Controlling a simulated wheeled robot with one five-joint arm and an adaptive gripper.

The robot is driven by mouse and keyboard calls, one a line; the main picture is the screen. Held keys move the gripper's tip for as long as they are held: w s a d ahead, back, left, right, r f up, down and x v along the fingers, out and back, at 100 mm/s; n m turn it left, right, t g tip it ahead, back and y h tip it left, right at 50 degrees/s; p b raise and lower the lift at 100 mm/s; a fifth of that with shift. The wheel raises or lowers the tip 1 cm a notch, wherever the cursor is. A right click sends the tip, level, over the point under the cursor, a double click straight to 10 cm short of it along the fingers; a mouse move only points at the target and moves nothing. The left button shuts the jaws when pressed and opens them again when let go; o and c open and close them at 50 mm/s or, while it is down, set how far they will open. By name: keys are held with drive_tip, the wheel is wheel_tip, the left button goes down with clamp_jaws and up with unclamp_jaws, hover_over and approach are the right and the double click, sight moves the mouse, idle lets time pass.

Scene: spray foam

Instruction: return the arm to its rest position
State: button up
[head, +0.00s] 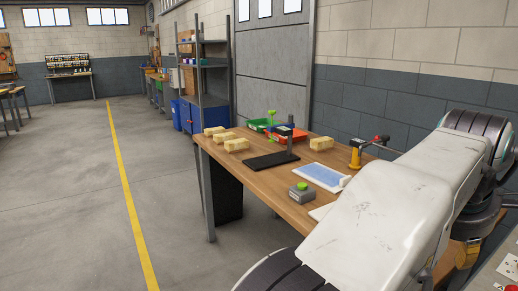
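My arm, white with dark ribbed joints, fills the lower right of the head view. It extends in front of the right part of a wooden workbench (262,184). My gripper does not show in this view, so its state and anything it holds are hidden. On the bench stands a yellow and black tool with a red part and a thin dark barrel (357,154), close to my arm in the picture.
Shelving (203,80) stands behind. Open floor (70,190) lies left.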

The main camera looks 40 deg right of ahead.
drive_tip(key=w+a+r+m+t+y+p, duration=0.1)
drive_tip(key=w+a+r+m+t+p, duration=0.1)
drive_tip(key=w+a+p, duration=0.6)
drive_tip(key=w+a+r+m+t+y+p, duration=0.1)
drive_tip(key=w+a, duration=0.3)
drive_tip(key=w, duration=0.7)
drive_tip(key=w+a+m+t+y+p, duration=0.1)
drive_tip(key=a+m+y+p, duration=0.3)
drive_tip(key=a+p, duration=0.7)
drive_tip(key=shift+a+r+m+p, duration=0.25)
drive_tip(key=shift+a+m+p, duration=0.05)
drive_tip(key=shift+a, duration=5.3)
drive_tip(key=shift+w, duration=0.1)
